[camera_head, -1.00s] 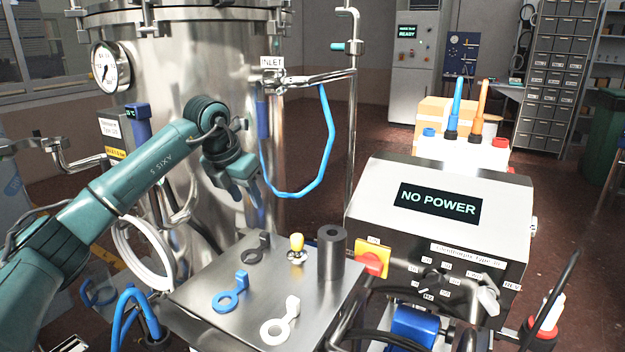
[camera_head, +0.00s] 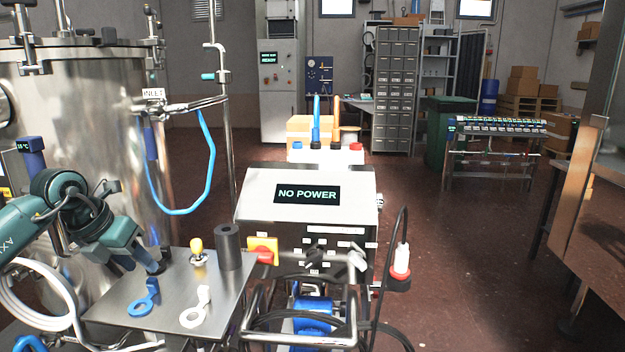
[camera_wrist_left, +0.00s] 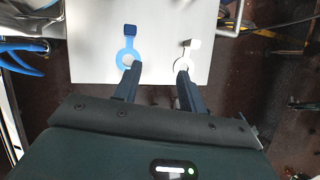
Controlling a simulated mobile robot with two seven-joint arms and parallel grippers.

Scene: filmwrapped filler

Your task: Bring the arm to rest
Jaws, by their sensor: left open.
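My left arm comes in from the left with its gripper (camera_head: 145,268) over the left part of a steel plate (camera_head: 112,305). The gripper is open, with nothing seen between its fingers. In the left wrist view the two fingers (camera_wrist_left: 158,70) stand apart, their tips near a blue ring tag (camera_wrist_left: 127,57) and a white ring tag (camera_wrist_left: 184,62). In the head view the blue tag (camera_head: 143,300) and white tag (camera_head: 196,308) lie on the plate. A black tag (camera_head: 165,253) is partly hidden by the gripper. My right gripper is in neither view.
A yellow-topped toggle (camera_head: 198,252) and black cylinder (camera_head: 228,247) stand on the plate. A steel tank (camera_head: 100,130) with a blue hose (camera_head: 208,160) stands behind. A box reading NO POWER (camera_head: 255,200) is to the right, with cables below. Open floor (camera_head: 450,260) lies farther right.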

